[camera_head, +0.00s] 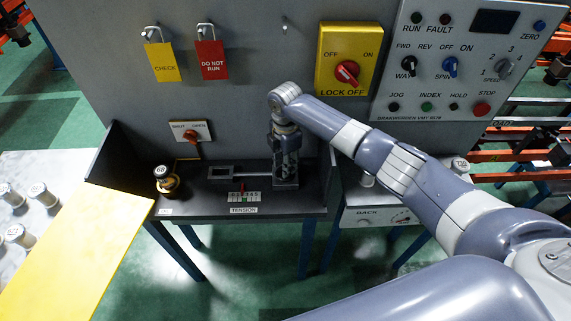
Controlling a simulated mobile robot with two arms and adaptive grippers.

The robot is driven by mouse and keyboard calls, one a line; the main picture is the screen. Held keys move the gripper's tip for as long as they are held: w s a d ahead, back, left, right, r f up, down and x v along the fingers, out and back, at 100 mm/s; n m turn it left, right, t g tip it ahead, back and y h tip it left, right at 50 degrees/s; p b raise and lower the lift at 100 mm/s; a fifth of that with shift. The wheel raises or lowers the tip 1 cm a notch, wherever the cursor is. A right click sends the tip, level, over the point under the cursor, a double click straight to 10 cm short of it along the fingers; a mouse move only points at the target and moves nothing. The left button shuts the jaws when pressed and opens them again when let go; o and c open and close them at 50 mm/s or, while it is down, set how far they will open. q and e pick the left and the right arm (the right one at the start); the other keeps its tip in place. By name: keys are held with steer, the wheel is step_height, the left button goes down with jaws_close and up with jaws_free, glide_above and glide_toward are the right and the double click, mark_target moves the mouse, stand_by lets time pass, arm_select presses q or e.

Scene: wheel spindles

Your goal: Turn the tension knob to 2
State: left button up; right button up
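My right gripper (286,176) points down at the right part of this shelf, at the right end of a thin metal bar (252,178). I cannot make out a tension knob; the gripper may hide it. I cannot tell whether the fingers are open or shut, or touch anything. My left gripper is not in view.
A brass-and-black piece marked 68 (166,180) stands at the shelf's left. A red SHUT/OPEN knob (191,136), a lock-off switch (347,73) and a control panel (470,62) are on the grey wall. Side walls bound the shelf. A yellow board (75,255) lies at left.

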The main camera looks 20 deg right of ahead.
step_height(320, 180, up, 6)
steer(key=shift+r, duration=0.15)
stand_by(0.5)
